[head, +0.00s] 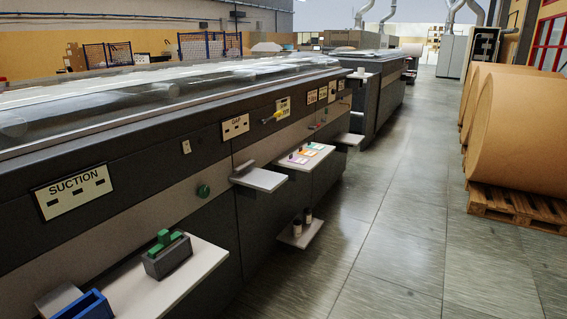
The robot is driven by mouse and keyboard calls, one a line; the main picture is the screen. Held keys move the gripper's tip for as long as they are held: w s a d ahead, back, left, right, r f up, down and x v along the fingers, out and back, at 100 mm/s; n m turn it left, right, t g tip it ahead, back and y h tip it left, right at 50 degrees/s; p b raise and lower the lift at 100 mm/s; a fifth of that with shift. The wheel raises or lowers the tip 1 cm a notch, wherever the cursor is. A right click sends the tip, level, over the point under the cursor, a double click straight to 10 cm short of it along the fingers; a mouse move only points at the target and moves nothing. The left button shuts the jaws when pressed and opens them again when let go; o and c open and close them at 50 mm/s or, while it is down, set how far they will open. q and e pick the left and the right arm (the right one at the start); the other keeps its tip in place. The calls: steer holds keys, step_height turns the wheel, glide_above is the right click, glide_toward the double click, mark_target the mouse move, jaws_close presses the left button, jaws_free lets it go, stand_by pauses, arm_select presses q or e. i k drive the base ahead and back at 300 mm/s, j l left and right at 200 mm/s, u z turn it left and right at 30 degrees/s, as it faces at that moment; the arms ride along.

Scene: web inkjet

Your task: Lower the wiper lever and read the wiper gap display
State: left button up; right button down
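A small yellow lever (272,118) sticks out from the dark front of the long press, just below a light label plate (283,107) whose text is too small to read. I cannot tell for sure that it is the wiper lever. A plate with dark slots marked GAP or similar (235,127) sits to its left. It may be the gap display; no reading on it is legible. Neither of my grippers shows in the head view.
A SUCTION plate (73,191) is near left. White shelves jut from the press, one with a green-topped grey block (167,254), one with coloured cards (305,156). Large brown paper rolls (517,125) stand on a pallet (515,206) at right. The aisle floor (400,220) between is clear.

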mark_target(278, 115)
steer(key=i+l+u, duration=0.15)
steer(key=i+u, duration=0.3)
steer(key=i, duration=0.15)
steer(key=i+l+u, duration=0.4)
steer(key=i, duration=0.15)
steer(key=i+l+u, duration=0.45)
steer(key=i+l, duration=0.05)
